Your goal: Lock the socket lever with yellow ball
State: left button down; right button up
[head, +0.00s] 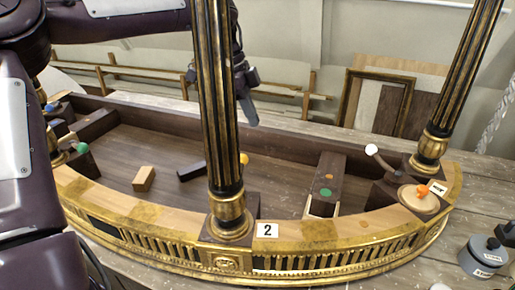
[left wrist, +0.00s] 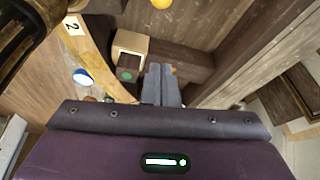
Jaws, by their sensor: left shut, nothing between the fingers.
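The yellow ball (head: 244,158) shows just right of the front gilt column, low over the console's tray; its lever and socket are mostly hidden behind the column. A yellow ball, likely the same one, shows at the top edge of the left wrist view (left wrist: 161,3). My left gripper (head: 249,112) hangs above and behind the yellow ball, apart from it, with its arm passing behind the column. In the left wrist view its grey fingers (left wrist: 161,85) are together and empty. My right gripper is not in view.
A white-ball lever (head: 372,150) and an orange handle (head: 422,191) stand far right. A wooden block (head: 144,178) lies left.

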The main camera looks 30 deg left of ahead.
pick_arm(q)
notch_tip(320, 180, down, 10)
jog(key=p, duration=0.3)
jog(key=shift+s+p, duration=0.3)
jog(key=shift+p, duration=0.05)
dwell(0.5)
jog(key=shift+r, duration=0.1)
jog(key=shift+s+a+n+b, duration=0.1)
jog(key=shift+a+n+b, duration=0.2)
jog(key=shift+a+b, duration=0.1)
